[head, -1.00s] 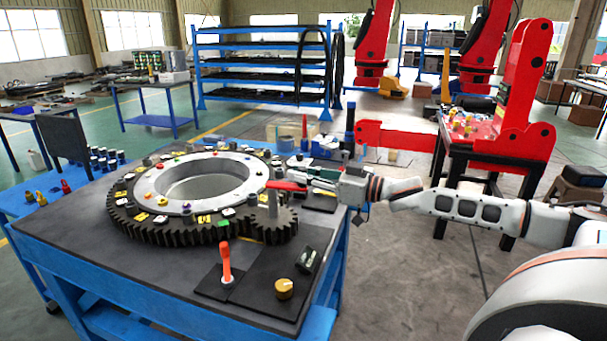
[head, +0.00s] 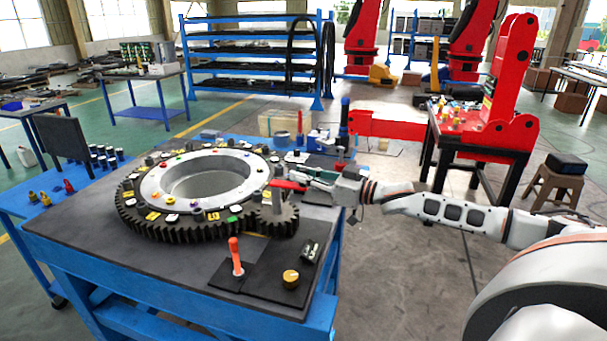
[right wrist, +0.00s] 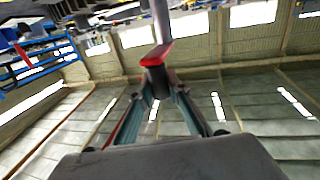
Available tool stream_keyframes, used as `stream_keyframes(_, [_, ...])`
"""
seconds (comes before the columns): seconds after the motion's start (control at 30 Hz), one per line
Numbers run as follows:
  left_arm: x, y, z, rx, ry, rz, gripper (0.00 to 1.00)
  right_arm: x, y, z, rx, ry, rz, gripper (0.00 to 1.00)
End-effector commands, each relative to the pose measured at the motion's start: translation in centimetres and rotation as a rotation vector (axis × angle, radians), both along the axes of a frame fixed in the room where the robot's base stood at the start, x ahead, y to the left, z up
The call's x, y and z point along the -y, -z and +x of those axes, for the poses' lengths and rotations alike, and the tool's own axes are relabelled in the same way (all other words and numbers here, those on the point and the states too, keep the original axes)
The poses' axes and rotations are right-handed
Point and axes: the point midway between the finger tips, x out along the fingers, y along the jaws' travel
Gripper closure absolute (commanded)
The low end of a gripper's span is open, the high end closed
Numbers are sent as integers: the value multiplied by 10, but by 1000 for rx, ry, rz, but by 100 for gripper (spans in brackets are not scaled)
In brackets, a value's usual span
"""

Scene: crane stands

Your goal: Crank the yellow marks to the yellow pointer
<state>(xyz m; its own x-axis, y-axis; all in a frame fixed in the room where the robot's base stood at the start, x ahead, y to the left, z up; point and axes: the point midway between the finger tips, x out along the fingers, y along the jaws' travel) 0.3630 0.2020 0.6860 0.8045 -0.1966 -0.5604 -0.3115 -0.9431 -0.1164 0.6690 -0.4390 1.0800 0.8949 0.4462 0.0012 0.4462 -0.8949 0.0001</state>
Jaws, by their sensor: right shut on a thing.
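The large dark toothed ring (head: 170,231) lies flat on the blue-framed table, with a pale inner ring. Yellow marks, such as one at the front (head: 213,216) and one at the left front (head: 152,216), sit on its rim among white and dark pieces. A small gear (head: 277,226) meshes at its right and carries a crank with a red handle (head: 288,185). I cannot clearly make out the yellow pointer. My left gripper is out of view.
An orange upright stick (head: 236,256) and a yellow knob (head: 290,278) stand on dark plates at the table's front right. A dark panel (head: 63,137) stands at the left. A red machine (head: 500,130) is beyond my right arm.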

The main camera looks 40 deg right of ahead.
Motion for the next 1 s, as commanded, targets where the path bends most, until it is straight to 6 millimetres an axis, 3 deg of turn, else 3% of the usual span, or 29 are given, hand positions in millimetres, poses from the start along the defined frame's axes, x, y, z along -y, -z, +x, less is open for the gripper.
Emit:
stream_keyframes(0.17, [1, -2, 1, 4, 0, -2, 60, -5, -2, -1, 4, -10, 5, 100])
stream_keyframes(0.2, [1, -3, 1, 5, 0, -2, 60, -5, -2, -1, 4, -11, 5, 78])
stream_keyframes(0.27, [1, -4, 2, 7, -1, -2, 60, -5, -1, -1, 3, -10, 5, 66])
stream_keyframes(0.67, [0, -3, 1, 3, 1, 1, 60, -2, 2, -2, -2, -5, 2, 66])
stream_keyframes(1.0, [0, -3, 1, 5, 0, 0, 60, 9, 4, -23, -6, -3, 1, 66])
